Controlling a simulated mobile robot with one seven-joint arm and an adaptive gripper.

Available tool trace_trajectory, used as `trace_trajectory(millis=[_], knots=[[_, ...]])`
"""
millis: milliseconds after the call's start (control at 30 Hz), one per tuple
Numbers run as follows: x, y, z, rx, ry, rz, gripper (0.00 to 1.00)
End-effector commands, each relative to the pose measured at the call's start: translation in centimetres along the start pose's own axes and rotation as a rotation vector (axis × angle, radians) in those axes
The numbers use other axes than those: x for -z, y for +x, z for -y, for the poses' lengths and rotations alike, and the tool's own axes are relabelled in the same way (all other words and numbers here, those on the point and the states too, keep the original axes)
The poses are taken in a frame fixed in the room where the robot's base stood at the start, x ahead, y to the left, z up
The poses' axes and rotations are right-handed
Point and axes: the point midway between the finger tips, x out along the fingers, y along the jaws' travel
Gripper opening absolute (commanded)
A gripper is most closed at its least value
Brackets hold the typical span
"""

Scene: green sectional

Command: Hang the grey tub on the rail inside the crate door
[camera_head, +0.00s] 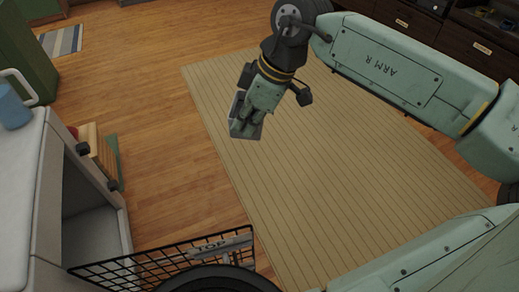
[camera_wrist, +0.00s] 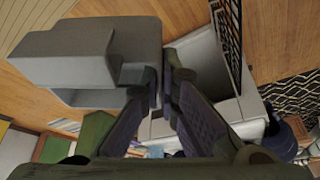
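The grey tub (camera_wrist: 85,55) is a boxy grey container, large at the upper left of the wrist view. My gripper (camera_wrist: 165,75) has its fingers close together at the tub's near right edge and appears shut on it. In the head view my gripper (camera_head: 252,108) hangs over the striped mat, with the tub (camera_head: 244,129) small and partly hidden at its tip. The pale crate (camera_head: 35,190) stands at the left, its front open. Its black wire door (camera_head: 150,264) swings out at the bottom, also seen in the wrist view (camera_wrist: 227,35). A grey strip marked TOP (camera_head: 216,244) is on it.
A blue mug (camera_head: 14,106) stands on the crate top. A wooden thing with a green edge (camera_head: 101,152) is behind the crate. The striped mat (camera_head: 310,160) is clear under my arm. Dark drawers (camera_head: 430,25) stand at the back right.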

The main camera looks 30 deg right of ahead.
Motion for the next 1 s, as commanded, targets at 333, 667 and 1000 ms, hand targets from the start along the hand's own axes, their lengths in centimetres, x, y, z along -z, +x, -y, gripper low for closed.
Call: trace_trajectory(millis=[333,667,1000], knots=[[-4.0,9.7,0.0,-0.001,0.0,0.0,0.0],[-4.0,9.8,0.0,0.0,0.0,0.0,0.0],[-4.1,9.8,0.0,0.0,0.0,0.0,0.0]])
